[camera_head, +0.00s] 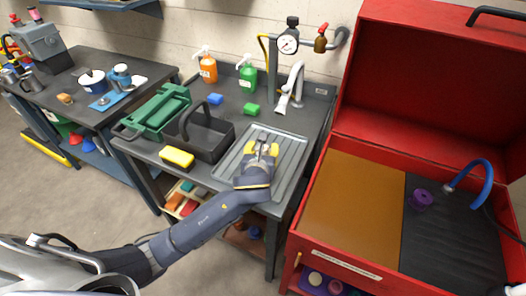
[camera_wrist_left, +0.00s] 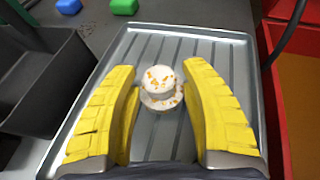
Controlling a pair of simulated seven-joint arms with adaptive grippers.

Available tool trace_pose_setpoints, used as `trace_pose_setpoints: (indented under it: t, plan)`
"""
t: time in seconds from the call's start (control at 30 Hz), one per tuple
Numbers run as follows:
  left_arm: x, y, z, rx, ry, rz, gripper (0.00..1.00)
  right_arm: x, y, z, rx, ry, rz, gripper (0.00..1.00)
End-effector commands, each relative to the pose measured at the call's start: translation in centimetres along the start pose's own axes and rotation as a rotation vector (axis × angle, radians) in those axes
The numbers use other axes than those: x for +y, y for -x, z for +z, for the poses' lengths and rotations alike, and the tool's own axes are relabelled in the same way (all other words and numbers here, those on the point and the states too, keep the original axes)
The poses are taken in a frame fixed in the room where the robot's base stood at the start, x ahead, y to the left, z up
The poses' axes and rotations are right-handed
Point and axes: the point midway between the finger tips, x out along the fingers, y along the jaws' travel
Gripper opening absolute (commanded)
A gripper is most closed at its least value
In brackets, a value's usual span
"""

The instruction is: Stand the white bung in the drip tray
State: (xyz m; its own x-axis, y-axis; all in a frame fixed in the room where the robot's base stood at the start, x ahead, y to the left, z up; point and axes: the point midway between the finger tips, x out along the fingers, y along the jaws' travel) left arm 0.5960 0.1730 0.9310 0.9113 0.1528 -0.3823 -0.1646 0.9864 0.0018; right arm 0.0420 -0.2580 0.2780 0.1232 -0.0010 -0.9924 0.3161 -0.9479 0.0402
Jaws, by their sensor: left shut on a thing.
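The white bung (camera_wrist_left: 161,86) is a stepped round piece with orange specks, and it sits between the yellow fingers of my left gripper (camera_wrist_left: 161,82). My left gripper (camera_head: 264,146) is shut on it, over the middle of the drip tray. The drip tray (camera_head: 292,157) is a grey ribbed metal tray at the bench's front right; it fills most of the left wrist view (camera_wrist_left: 228,52). The bung looks upright, with its narrower part toward the wrist camera. Whether its base touches the tray I cannot tell. My right gripper is in neither view.
A black open caddy (camera_head: 205,137) stands left of the tray, with a yellow sponge (camera_head: 177,158) in front. A green block (camera_head: 251,109), a blue block (camera_head: 215,99) and a tap (camera_head: 291,90) are behind. A red cabinet (camera_head: 337,190) borders the right.

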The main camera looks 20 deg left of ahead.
Motion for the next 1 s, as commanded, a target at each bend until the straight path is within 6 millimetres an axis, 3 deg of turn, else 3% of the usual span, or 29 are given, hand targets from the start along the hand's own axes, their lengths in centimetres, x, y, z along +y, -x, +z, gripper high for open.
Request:
trace_pose_setpoints:
  t: [0.57, 0.6, 0.8, 1.0]
  plan:
    - [0.00, -0.41, -0.98, -0.002, 0.000, -0.001, 0.02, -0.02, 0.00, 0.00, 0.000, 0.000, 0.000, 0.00]
    - [-0.01, -0.45, -1.12, 0.000, -0.001, -0.001, 0.49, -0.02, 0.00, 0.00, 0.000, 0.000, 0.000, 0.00]
    - [-0.02, -0.43, -1.08, 0.000, 0.000, -0.001, 0.70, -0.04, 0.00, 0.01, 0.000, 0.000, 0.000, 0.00]
    - [-0.02, -0.42, -1.05, 0.000, 0.000, -0.001, 0.70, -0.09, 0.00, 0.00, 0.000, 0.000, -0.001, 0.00]
